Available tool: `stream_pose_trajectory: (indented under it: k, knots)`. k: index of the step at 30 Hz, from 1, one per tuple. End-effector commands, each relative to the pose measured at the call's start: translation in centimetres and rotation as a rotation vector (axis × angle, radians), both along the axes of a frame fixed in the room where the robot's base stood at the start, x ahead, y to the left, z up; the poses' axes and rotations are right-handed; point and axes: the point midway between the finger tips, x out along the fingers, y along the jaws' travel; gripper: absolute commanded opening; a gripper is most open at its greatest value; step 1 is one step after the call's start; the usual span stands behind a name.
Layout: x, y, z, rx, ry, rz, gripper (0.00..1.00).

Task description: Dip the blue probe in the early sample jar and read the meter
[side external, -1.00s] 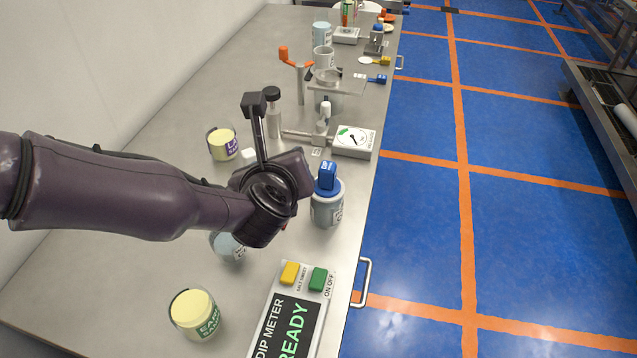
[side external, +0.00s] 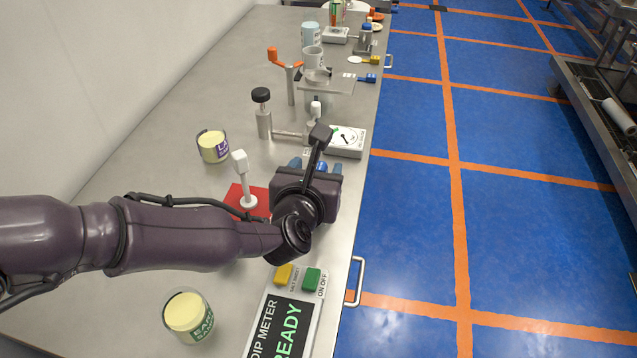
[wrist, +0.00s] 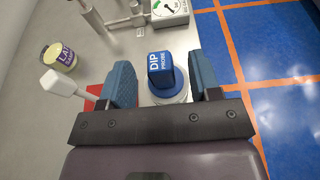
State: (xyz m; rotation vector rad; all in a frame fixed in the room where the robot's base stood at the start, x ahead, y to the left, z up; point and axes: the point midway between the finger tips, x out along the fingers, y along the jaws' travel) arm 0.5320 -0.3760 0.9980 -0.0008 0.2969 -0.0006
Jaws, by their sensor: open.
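The blue probe (wrist: 161,77), marked DIP PROBE, stands upright in a pale jar in the wrist view. My gripper (wrist: 163,80) is open, with one blue finger on each side of the probe handle and a gap showing on both sides. In the side view my gripper (side external: 316,168) hides most of the probe. The early sample jar (side external: 188,314), with pale yellow contents and a green label, stands at the near left of the bench. The dip meter (side external: 283,326) lies at the near edge and its screen reads READY.
A jar with a purple label (side external: 213,147) stands farther back on the left. Bench is clear around the early jar.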

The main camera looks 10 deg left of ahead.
Motion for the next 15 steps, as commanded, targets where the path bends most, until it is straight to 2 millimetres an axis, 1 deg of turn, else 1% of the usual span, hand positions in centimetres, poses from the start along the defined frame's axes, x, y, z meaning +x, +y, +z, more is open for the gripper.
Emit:
stream_pose_trajectory:
  k: [1, 4, 12, 13, 14, 15]
  knots:
    - [0.52, 0.07, -0.32, -0.001, 0.002, 0.001, 0.57]
    - [1.12, 0.02, -0.49, 0.0, 0.002, -0.001, 0.57]
    - [1.37, 0.02, -0.52, 0.0, 0.003, -0.002, 0.57]
    - [1.37, 0.02, -0.52, 0.001, 0.003, -0.001, 0.55]
    - [1.36, 0.02, -0.51, 0.0, 0.003, -0.002, 0.48]
    - [1.36, 0.02, -0.51, 0.0, 0.003, -0.002, 0.39]
